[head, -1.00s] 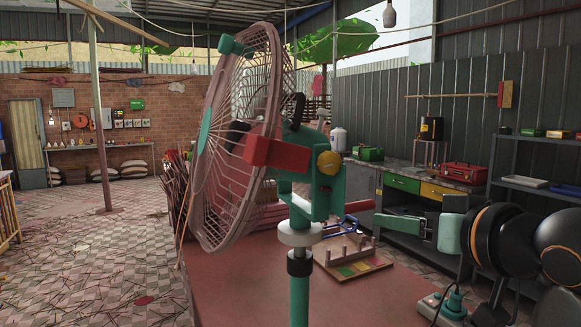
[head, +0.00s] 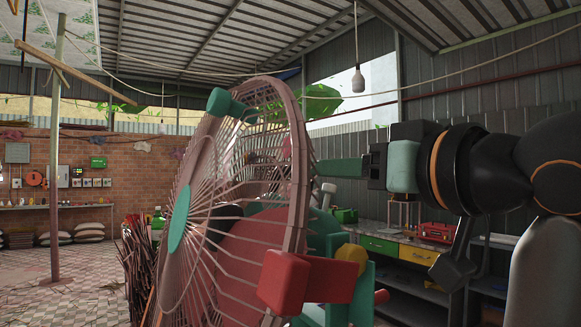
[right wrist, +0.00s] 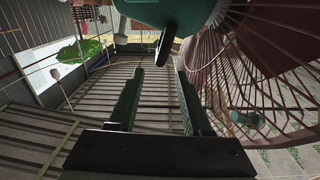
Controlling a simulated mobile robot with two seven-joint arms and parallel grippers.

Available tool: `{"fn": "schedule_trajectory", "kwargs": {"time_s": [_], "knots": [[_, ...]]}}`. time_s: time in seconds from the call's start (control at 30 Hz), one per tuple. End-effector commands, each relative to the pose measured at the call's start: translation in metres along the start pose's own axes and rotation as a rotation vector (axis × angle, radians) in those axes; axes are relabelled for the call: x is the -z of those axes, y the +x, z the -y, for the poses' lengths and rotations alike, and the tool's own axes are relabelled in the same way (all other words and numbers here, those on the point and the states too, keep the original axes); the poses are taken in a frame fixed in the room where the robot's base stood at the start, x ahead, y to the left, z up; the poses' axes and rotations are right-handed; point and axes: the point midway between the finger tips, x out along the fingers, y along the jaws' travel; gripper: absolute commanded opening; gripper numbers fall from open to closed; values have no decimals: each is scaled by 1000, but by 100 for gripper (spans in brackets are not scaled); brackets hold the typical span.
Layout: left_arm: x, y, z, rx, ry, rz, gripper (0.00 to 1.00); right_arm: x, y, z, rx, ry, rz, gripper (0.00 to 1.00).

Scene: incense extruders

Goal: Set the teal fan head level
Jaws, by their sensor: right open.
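The fan head (head: 200,180) faces left in the head view. Its pink wire cage leans back, top to the right, so the face points somewhat upward. The teal hub cap (head: 180,218), red block (head: 290,280), yellow knob (head: 350,260) and teal bracket (head: 362,295) show; the post below is out of frame. My right gripper (head: 325,168) is behind the cage, above the yellow knob. The right wrist view shows its fingers (right wrist: 159,76) apart and empty, with a dark handle (right wrist: 165,45) under the teal housing (right wrist: 170,10) near the tips. My left gripper is out of view.
The cage (right wrist: 255,60) is close beside my right fingers in the wrist view. A workbench (head: 400,248) with a red toolbox (head: 436,231) stands behind. A bulb (head: 358,80) hangs above. Open tiled floor (head: 70,268) lies to the left.

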Motion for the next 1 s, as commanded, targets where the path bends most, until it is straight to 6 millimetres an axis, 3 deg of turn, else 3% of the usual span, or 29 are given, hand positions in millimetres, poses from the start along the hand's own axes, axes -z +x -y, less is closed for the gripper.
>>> {"fn": "schedule_trajectory", "kwargs": {"time_s": [0.3, 0.5, 0.93, 1.0], "knots": [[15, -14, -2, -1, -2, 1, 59, 2, 66, 1, 1, 3, 5, 50], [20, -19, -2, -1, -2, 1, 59, 1, 93, 0, 0, 2, 2, 50], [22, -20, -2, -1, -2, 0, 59, 0, 103, 0, 0, 0, -1, 50], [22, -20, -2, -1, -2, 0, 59, 0, 103, 0, 0, 1, -1, 42]]}}
